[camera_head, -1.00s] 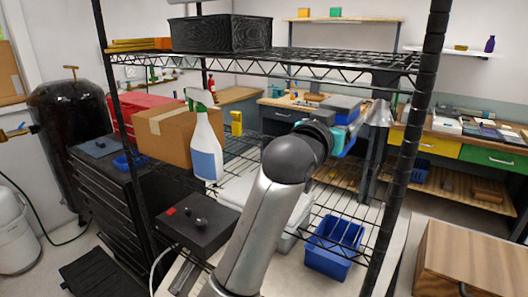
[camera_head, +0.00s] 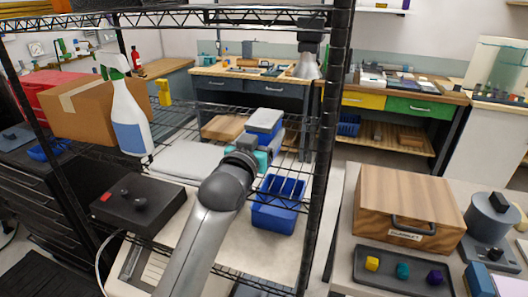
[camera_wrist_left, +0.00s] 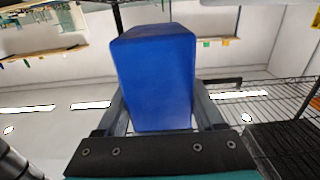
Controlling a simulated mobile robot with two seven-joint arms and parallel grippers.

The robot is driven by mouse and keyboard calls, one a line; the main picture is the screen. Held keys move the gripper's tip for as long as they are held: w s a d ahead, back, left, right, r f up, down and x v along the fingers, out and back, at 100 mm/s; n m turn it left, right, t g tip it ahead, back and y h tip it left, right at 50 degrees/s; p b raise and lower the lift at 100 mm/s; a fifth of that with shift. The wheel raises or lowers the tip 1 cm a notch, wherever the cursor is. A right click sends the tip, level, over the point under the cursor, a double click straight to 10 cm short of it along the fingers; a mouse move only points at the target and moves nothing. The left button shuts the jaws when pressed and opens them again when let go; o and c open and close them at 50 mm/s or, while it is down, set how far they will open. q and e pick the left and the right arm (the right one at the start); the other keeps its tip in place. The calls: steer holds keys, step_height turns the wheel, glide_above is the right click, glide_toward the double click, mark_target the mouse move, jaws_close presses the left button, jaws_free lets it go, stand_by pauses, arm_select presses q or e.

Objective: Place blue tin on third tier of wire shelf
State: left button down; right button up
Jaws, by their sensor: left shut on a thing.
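The blue tin (camera_head: 264,121) has a grey-white band and is held upright in the head view, within the wire shelf's frame. My left gripper (camera_head: 262,157), with teal parts, is shut on it. In the left wrist view the tin (camera_wrist_left: 155,75) is a plain blue block between the two fingers (camera_wrist_left: 158,108). The black wire shelf (camera_head: 180,17) shows its top tier and a middle wire tier (camera_head: 185,128). The tin appears over the right part of that middle tier; I cannot tell whether it touches the wires. My right gripper is out of view.
On the shelf, a white spray bottle (camera_head: 130,118) and a cardboard box (camera_head: 85,108) stand left. A blue crate (camera_head: 278,205) sits lower, below the gripper. The black front post (camera_head: 325,150) is close to the right of the tin. A wooden box (camera_head: 405,205) is at right.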

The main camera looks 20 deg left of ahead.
arm_select(q)
steer(key=shift+f+b, duration=0.35)
steer(key=shift+f, duration=1.6)
steer(key=shift+f, duration=0.15)
jaws_free()
steer(key=shift+f, duration=0.15)
steer(key=shift+s+r, duration=0.15)
steer(key=shift+r, duration=0.05)
steer(key=s, duration=1.1)
steer(key=shift+s+a, duration=0.2)
steer(key=shift+s, duration=0.2)
